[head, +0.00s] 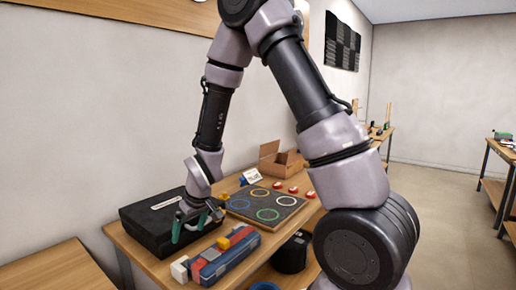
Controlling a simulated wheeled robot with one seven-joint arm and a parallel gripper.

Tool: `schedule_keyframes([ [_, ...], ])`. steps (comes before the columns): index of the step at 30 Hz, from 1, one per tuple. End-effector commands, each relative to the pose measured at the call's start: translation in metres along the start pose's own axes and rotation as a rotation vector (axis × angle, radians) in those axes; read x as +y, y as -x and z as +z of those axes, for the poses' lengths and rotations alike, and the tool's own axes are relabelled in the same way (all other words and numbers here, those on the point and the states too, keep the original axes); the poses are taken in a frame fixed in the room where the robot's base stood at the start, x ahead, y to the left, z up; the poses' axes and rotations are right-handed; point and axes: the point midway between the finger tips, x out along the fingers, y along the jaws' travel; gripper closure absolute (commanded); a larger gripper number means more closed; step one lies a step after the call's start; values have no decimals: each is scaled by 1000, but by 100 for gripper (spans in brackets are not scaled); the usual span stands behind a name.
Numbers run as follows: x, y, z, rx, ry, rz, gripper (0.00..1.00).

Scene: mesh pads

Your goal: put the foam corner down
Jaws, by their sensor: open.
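My gripper (189,225) points down over the front right part of a black case (145,221) on the wooden table. Its teal fingers are apart, and I see nothing held between them. I cannot clearly pick out the foam corner; it may be hidden by the gripper or too small to tell. A dark board (262,216) with blue, yellow, green and white rings lies to the right of the gripper.
Several small red-and-white pieces (293,189) and an open cardboard box (281,161) stand behind the board. A black bin (291,254) is below.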

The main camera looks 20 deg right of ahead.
Motion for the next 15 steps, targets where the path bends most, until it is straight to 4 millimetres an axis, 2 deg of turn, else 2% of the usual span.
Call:
schedule_keyframes([
  [3,28,55,-18,40,-101,18,0],
  [7,57,124,-22,74,-233,34,0],
  [11,81,190,-14,109,-365,48,0],
  [15,98,258,6,153,-502,59,0],
])
